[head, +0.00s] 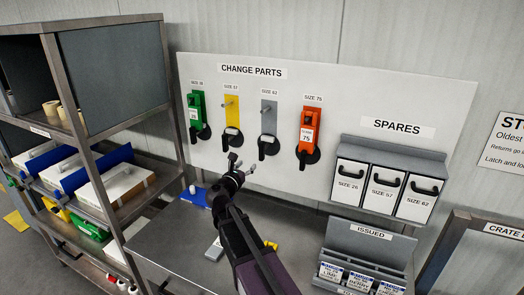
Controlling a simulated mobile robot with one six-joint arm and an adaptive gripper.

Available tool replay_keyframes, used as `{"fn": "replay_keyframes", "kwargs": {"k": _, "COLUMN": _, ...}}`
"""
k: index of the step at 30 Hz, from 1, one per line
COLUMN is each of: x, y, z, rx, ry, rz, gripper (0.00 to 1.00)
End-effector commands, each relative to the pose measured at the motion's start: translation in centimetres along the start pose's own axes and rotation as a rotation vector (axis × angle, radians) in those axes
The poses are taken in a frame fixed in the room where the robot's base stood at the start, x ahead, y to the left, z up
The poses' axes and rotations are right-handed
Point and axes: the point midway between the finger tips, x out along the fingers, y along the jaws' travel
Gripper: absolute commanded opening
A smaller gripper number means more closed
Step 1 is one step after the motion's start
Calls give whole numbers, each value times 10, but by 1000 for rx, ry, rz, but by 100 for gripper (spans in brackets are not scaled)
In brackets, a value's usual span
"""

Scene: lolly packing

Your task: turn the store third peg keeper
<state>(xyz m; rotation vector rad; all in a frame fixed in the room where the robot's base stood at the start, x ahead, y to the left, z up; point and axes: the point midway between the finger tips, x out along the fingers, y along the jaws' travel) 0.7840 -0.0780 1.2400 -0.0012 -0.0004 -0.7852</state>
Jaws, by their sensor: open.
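The change parts board (350,88) carries a row of pegs on coloured backings. The third peg (268,106), labelled SIZE 62, stands on a grey backing and looks bare. Its keeper (268,146) is a black disc with a handle, which appears to point downward. My gripper (243,163) is open and looks empty. In the picture it is below and slightly left of that keeper, apart from it. The gap in depth is hard to judge.
The yellow second peg (231,105) looks bare. Green (196,108) and orange (307,130) parts hang at either end, each above a black keeper. Spares boxes (384,190) and an issued rack (368,245) stand right.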

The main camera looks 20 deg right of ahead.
Motion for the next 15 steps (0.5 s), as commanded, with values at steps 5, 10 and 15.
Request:
{"fn": "replay_keyframes", "kwargs": {"k": 5, "x": 17, "y": 1, "z": 0, "rx": 1, "ry": 0, "rz": -2, "gripper": 63}}
{"fn": "replay_keyframes", "kwargs": {"k": 10, "x": 40, "y": 1, "z": 0, "rx": 1, "ry": 0, "rz": -2, "gripper": 63}}
{"fn": "replay_keyframes", "kwargs": {"k": 15, "x": 67, "y": 1, "z": 0, "rx": 1, "ry": 0, "rz": -3, "gripper": 63}}
